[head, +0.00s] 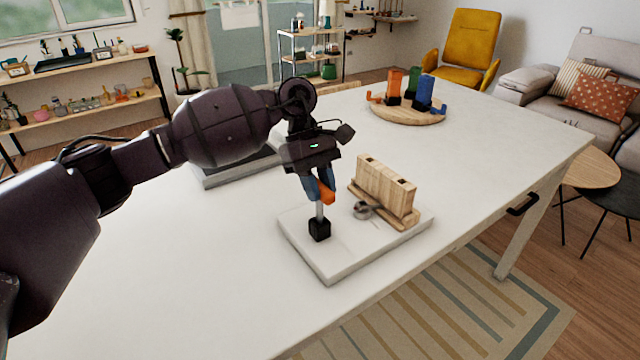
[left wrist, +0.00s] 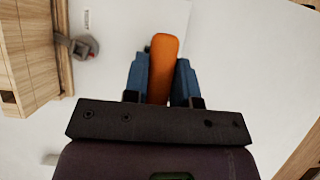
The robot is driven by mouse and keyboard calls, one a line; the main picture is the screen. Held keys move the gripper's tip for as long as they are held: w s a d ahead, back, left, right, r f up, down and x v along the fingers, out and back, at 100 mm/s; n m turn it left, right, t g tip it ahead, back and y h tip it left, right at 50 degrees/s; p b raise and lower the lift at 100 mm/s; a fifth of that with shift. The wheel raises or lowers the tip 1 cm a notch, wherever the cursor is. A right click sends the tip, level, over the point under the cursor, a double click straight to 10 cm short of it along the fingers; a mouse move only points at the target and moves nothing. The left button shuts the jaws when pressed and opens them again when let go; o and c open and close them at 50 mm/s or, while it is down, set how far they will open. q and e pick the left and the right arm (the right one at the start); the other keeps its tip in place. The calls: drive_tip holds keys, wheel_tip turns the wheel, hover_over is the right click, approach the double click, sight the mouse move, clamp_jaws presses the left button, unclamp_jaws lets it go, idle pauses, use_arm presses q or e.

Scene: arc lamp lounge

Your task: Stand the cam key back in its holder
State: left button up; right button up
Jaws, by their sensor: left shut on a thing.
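The cam key has an orange handle (head: 326,192) and a grey shaft. My left gripper (head: 320,188) is shut on the handle, with blue fingers on either side of it. The key is roughly upright, and its shaft runs down to a black block (head: 320,230) over the front left of the white board. I cannot tell whether the block is part of the key or a separate piece. In the left wrist view, the orange handle (left wrist: 165,62) lies between the fingers (left wrist: 160,82). A wooden block with dark openings on top (head: 385,187) stands at the board's back right.
The white board (head: 340,262) lies near the table's front edge. A grey round metal part (head: 363,210) sits in front of the wooden block. A round wooden tray (head: 432,117) with orange, green and blue items is farther back. The table's right side is clear.

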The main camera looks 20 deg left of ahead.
use_arm(q)
drive_tip(key=shift+f, duration=0.3)
use_arm(e)
drive_tip(key=shift+f, duration=0.3)
drive_tip(key=shift+w, duration=0.1)
use_arm(q)
drive_tip(key=o, duration=1)
use_arm(e)
drive_tip(key=shift+w+r, duration=0.2)
drive_tip(key=shift+w, duration=0.05)
drive_tip(key=shift+s+f, duration=0.1)
drive_tip(key=shift+s, duration=0.05)
